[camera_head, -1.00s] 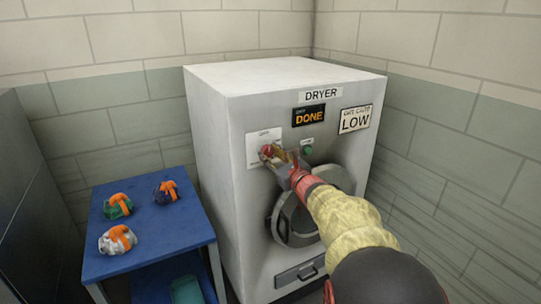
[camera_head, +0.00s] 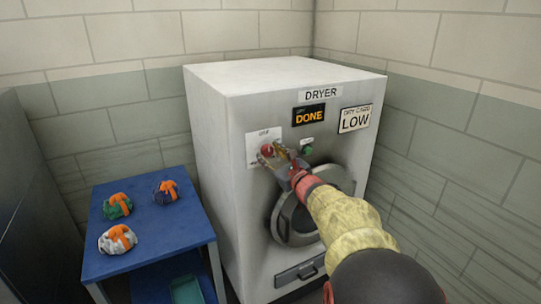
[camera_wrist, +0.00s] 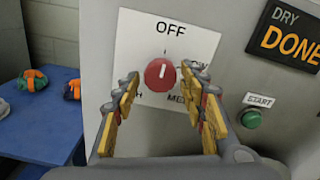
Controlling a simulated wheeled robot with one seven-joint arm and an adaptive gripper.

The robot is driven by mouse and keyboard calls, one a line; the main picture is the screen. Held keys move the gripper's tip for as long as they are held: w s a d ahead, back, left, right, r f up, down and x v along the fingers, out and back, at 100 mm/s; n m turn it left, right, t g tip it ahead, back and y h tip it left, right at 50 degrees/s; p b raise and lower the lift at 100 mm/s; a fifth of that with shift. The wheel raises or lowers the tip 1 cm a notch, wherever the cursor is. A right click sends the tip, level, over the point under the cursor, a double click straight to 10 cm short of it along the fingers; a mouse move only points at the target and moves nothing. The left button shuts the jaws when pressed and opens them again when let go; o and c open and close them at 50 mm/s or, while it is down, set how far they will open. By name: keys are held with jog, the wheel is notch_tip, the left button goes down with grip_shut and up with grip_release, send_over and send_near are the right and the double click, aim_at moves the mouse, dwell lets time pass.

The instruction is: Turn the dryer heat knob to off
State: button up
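The dryer (camera_head: 215,140) is a white cabinet with a round door. Its red heat knob (camera_wrist: 160,73) sits on a white label plate (camera_wrist: 135,45) marked OFF at the top; other markings are partly covered by my fingers. The knob's white pointer line stands upright, toward OFF. My gripper (camera_wrist: 158,92) is open, with one yellow-padded finger on each side of the knob. Clear gaps show between the pads and the knob in the wrist view. In the head view the knob (camera_head: 267,149) shows just left of my gripper (camera_head: 272,156).
A green START button (camera_wrist: 251,119) is right of the knob, below the DRY DONE sign (camera_wrist: 288,38). A blue table (camera_head: 150,238) with several bundled bags stands left of the dryer.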

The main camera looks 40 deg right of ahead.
jog(key=shift+o, duration=0.6)
jog(key=shift+r, duration=0.1)
notch_tip(320, 180, up, 10)
jog(key=shift+f, duration=0.1)
dwell(0.5)
